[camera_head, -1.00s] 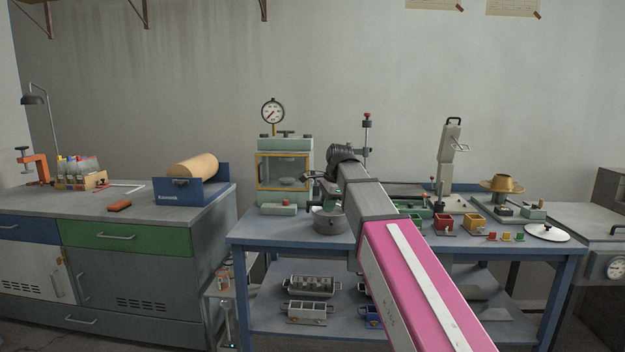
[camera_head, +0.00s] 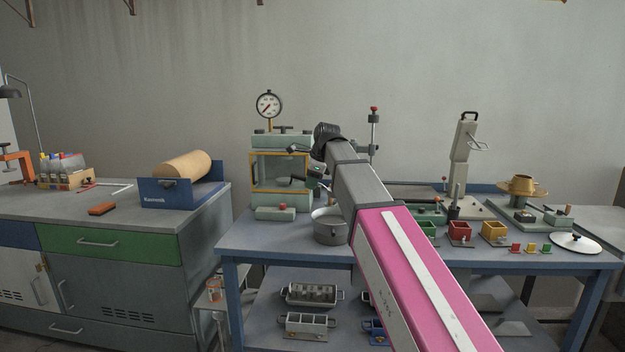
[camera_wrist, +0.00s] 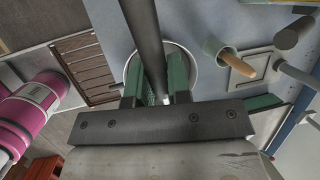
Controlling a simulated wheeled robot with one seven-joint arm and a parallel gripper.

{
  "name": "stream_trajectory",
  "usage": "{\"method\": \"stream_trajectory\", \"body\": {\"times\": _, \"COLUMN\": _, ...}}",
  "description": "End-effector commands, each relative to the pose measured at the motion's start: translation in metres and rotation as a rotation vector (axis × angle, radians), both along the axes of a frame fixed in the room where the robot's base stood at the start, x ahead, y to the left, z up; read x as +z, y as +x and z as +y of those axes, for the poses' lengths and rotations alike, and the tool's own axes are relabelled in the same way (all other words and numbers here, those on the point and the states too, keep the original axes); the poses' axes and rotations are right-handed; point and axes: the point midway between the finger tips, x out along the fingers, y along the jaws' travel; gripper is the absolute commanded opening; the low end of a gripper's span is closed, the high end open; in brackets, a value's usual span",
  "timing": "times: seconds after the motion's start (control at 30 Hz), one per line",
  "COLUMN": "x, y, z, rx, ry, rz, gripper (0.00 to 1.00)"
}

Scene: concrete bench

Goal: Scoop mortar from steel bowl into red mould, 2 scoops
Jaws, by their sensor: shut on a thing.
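The steel bowl (camera_head: 328,230) stands on the blue bench just left of my pink and grey arm. In the wrist view the bowl (camera_wrist: 190,75) is below my gripper, partly covered by the fingers. My gripper (camera_wrist: 156,88) has green fingers closed around a long dark handle (camera_wrist: 147,35) that crosses above the bowl. The handle's working end and any mortar on it cannot be made out. In the head view my gripper (camera_head: 313,178) is above the bowl. The red mould (camera_head: 460,232) stands right of my arm, between a green and a yellow mould. Its inside cannot be seen clearly.
A pale green press cabinet (camera_head: 281,175) with a dial gauge stands behind the bowl. Right of the arm are a yellow mould (camera_head: 494,231), a tall grey device (camera_head: 463,150) and a white lid (camera_head: 575,243). The front of the blue bench (camera_head: 270,240) is mostly clear.

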Motion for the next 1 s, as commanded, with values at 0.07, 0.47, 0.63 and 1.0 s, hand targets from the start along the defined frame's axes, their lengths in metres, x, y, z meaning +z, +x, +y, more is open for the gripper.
{"method": "stream_trajectory", "body": {"times": 0.07, "x": -0.002, "y": -0.001, "z": -0.002, "rx": -0.001, "ry": 0.017, "rz": 0.001, "gripper": 0.0}}
{"method": "stream_trajectory", "body": {"times": 0.47, "x": -0.024, "y": -0.001, "z": -0.02, "rx": -0.001, "ry": 0.315, "rz": 0.013, "gripper": 0.0}}
{"method": "stream_trajectory", "body": {"times": 0.63, "x": -0.033, "y": 0.0, "z": -0.026, "rx": 0.0, "ry": 0.433, "rz": 0.017, "gripper": 0.0}}
{"method": "stream_trajectory", "body": {"times": 1.0, "x": -0.066, "y": 0.0, "z": -0.027, "rx": 0.0, "ry": 0.475, "rz": 0.018, "gripper": 0.0}}
